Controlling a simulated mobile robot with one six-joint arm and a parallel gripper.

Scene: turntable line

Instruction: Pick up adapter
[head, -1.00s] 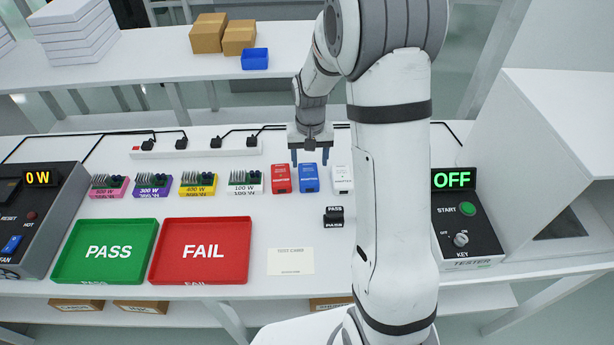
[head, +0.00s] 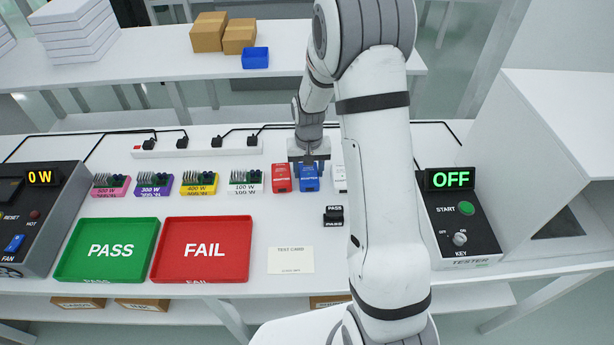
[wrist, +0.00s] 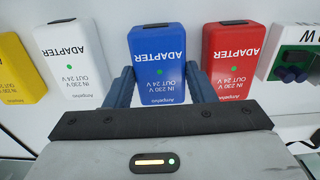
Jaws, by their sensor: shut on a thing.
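In the wrist view the blue adapter (wrist: 158,58) is between my two fingers, with the white adapter (wrist: 72,60) on the left and the red adapter (wrist: 236,58) on the right. My gripper (head: 309,170) is shut on the blue adapter, which still appears to rest at its place in the row.
Load blocks, such as the 100 W one (head: 245,181), line up to the left. The green PASS tray (head: 62,270) and red FAIL tray (head: 157,271) lie in front. The tester (head: 465,225) reads OFF at right. A power strip (head: 200,148) runs behind.

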